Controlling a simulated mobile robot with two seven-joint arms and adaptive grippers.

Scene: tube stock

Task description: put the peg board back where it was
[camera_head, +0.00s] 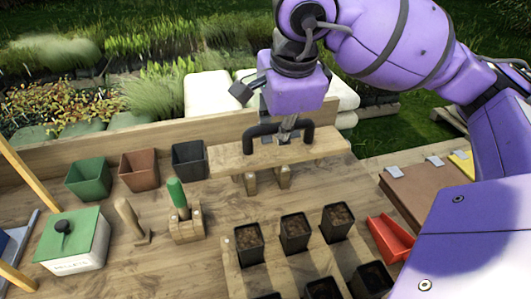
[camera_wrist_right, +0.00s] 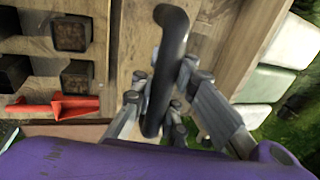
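The peg board (camera_head: 225,163) is a pale wooden bar with a black arched handle (camera_head: 255,132) on top and short pegs (camera_head: 283,178) pointing down below it. It sits toward the back of the table, roughly level, and its pegs show clear of the boards under it. My right gripper (camera_head: 287,133) comes from above and is shut on the handle. In the right wrist view the black handle (camera_wrist_right: 172,75) runs between the fingers of my right gripper (camera_wrist_right: 158,108). My left gripper is in neither view.
A wooden pot tray (camera_head: 232,270) with several black pots stands in front. A red scoop (camera_head: 390,238) lies to its right. A dibber (camera_head: 178,195) in a block, a mallet-like tool (camera_head: 130,218), a green-lidded box (camera_head: 75,240) and several empty pots (camera_head: 140,170) are at left.

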